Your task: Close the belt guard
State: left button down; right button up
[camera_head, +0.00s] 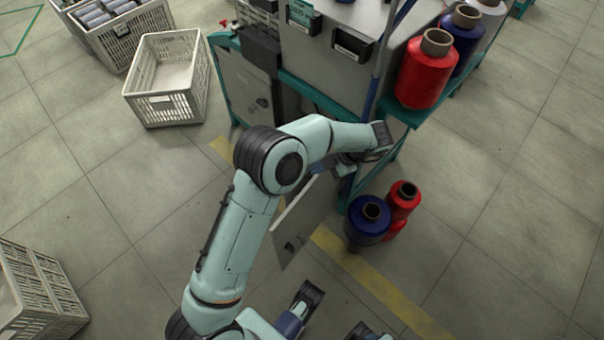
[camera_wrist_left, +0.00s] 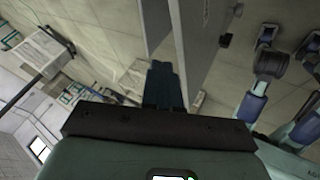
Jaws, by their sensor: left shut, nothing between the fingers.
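The belt guard appears to be the grey flat panel (camera_head: 302,215) that stands swung open from the lower front of the grey machine (camera_head: 325,65), with a small dark latch-like part near its lower corner. A grey panel (camera_wrist_left: 207,35) also shows at the top of the left wrist view. My left gripper (camera_head: 345,168) is at the panel's upper edge, close to the machine; its wrist partly hides this spot. In the left wrist view its dark fingers (camera_wrist_left: 163,85) are together and empty, beside the panel. I cannot tell whether they touch it.
Red (camera_head: 403,200) and blue (camera_head: 368,218) bobbins stand on the floor right of the panel. More large bobbins (camera_head: 425,70) stand on the machine's right shelf. An empty white crate (camera_head: 165,110) is at the left. A yellow line (camera_head: 385,290) crosses the floor. Floor left of the panel is clear.

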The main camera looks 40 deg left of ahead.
pick_arm(q)
jog(key=b+x, duration=0.2)
jog(key=x, duration=0.7)
pick_arm(e)
jog(key=shift+t, duration=0.6)
jog(key=w+f, duration=0.1)
jog(key=w+d+f, duration=0.1)
jog(key=w+d, duration=0.1)
jog(key=shift+w+f, duration=0.35)
jog(key=shift+f, duration=0.05)
pick_arm(q)
jog(key=shift+a, duration=0.15)
pick_arm(e)
jog(key=shift+a+r, duration=0.1)
